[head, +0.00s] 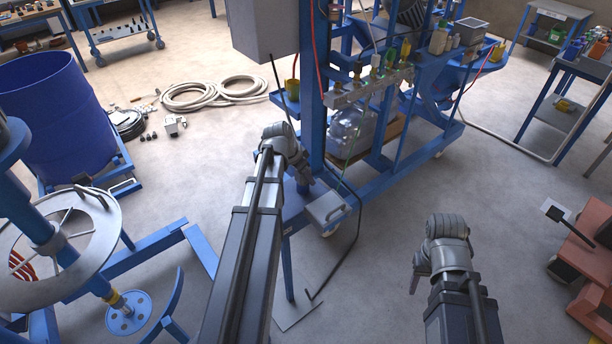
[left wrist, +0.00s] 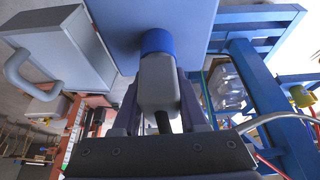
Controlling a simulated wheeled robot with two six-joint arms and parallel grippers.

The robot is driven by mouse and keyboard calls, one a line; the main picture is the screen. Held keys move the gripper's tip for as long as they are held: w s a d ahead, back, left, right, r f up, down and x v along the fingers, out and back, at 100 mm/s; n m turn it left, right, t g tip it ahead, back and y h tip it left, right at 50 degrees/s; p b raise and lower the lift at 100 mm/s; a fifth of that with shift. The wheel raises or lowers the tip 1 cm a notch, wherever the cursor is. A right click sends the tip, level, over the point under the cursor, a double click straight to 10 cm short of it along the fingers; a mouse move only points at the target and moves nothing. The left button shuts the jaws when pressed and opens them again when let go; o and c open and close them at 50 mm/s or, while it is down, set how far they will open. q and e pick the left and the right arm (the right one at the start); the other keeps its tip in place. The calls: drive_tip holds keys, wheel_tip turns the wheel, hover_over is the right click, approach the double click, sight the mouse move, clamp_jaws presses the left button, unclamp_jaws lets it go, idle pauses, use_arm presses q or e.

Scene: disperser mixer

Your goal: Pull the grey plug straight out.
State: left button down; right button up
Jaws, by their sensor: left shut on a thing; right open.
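The grey plug (left wrist: 157,82) sits at the blue socket (left wrist: 158,42) in the left wrist view, with its black cable (left wrist: 163,122) running back toward my wrist. The socket is fixed to a blue-grey panel (left wrist: 125,22). My left gripper (left wrist: 160,98) is shut on the plug, one finger on each side. Plug and socket still appear to meet, with no clear gap. In the head view my left gripper (head: 302,172) is at the blue post, and the plug is hidden there. My right gripper (head: 418,268) is open and empty over the floor, right of the frame.
A grey box with a handle (head: 325,208) is close beside my left gripper; it also shows in the left wrist view (left wrist: 62,45). The blue frame (head: 312,80) rises behind it. A black cable or rod (head: 345,255) lies near its foot. Floor around my right gripper is clear.

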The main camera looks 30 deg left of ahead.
use_arm(q)
drive_tip(key=shift+r, duration=0.1)
idle(0.3)
drive_tip(key=shift+r+p, duration=2.95)
drive_tip(key=shift+p, duration=0.1)
drive_tip(key=shift+r+p, duration=2)
